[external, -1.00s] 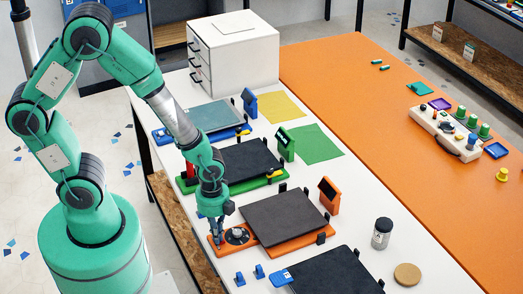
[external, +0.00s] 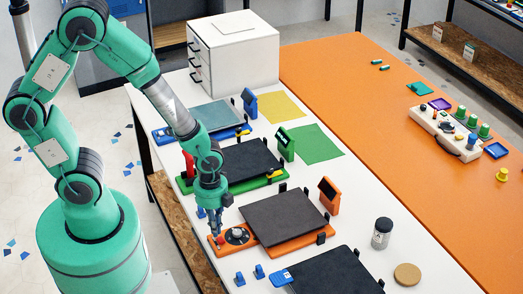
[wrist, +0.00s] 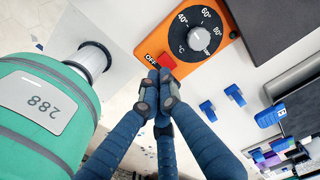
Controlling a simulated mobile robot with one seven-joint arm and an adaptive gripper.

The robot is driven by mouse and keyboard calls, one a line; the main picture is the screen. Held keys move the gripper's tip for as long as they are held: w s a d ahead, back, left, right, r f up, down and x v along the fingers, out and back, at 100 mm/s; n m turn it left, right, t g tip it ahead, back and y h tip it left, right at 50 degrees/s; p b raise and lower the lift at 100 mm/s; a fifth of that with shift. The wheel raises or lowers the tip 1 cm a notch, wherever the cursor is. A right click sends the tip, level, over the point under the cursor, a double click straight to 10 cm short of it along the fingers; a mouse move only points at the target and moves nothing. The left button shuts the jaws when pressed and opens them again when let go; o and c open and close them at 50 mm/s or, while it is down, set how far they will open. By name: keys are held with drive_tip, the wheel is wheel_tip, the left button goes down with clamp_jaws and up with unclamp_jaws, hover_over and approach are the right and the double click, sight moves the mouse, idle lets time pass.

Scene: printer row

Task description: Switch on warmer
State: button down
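The warmer is an orange unit (external: 295,243) with a dark flat plate (external: 283,218) on top. Its front panel has a round dial (external: 237,236), which in the wrist view (wrist: 200,39) has marks of 40, 60 and 80 °C around it. A red switch (external: 220,239) sits beside the dial; in the wrist view the switch (wrist: 166,61) is partly covered by my fingers, with an OFF label by it. I cannot tell its position. My gripper (external: 214,232) is shut and empty, its tips (wrist: 160,76) close to the switch; contact is unclear.
Similar blue (external: 170,136) and green (external: 272,181) units stand behind, and another dark plate (external: 335,272) lies in front. Small blue blocks (external: 240,279) lie near the front edge. An orange display (external: 328,194) stands at the plate's right. A dark jar (external: 382,233) stands further right.

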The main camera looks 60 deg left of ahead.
sight(221, 240)
wheel_tip(221, 240, up, 11)
drive_tip(key=a+p, duration=0.1)
drive_tip(key=p, duration=0.1)
idle(0.3)
drive_tip(key=shift+a+h+b, duration=0.1)
drive_tip(key=shift+h+b, duration=0.2)
drive_tip(key=shift+b, duration=0.25)
drive_tip(key=shift+s+r+h+b, duration=0.1)
drive_tip(key=shift+r+h+b, duration=0.25)
drive_tip(key=shift+h+b, duration=0.1)
drive_tip(key=shift+f, duration=0.1)
drive_tip(key=f+b, duration=0.1)
drive_tip(key=f, duration=0.3)
drive_tip(key=d+f+b, duration=0.1)
drive_tip(key=f, duration=0.4)
drive_tip(key=d+f+b, duration=0.1)
drive_tip(key=f, duration=0.3)
drive_tip(key=shift+d+f, duration=0.25)
drive_tip(key=shift+f, duration=0.1)
drive_tip(key=shift+b, duration=0.3)
